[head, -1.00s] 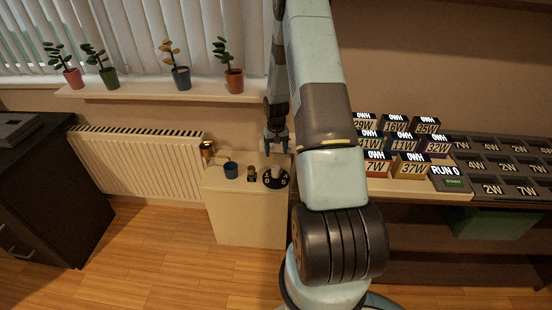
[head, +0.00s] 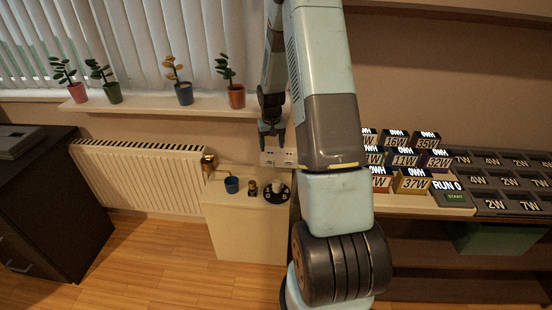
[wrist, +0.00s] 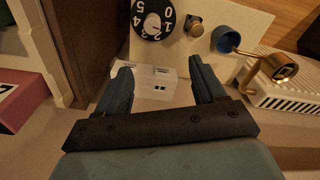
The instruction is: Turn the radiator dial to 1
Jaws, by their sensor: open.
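A round black dial (wrist: 153,20) with white numbers and a pale centre knob lies on the cream cabinet top, at the upper left in the wrist view. The numbers 0, 1, 4 and 5 are legible; where it points is unclear. The dial also shows in the head view (head: 278,194). A brass cylinder (wrist: 283,67) with a dark mark sits on a pipe by the radiator (head: 140,178). My gripper (head: 271,135) is open and empty, pointing down above the back of the cabinet. In the wrist view my gripper (wrist: 162,76) has the dial beyond its fingertips.
A small brass knob (wrist: 195,25) and a blue cup (wrist: 227,39) stand beside the dial on the cabinet (head: 245,235). A white socket plate (wrist: 156,82) is between my fingers in view. Potted plants line the sill (head: 150,107); weight boxes (head: 411,180) are at right.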

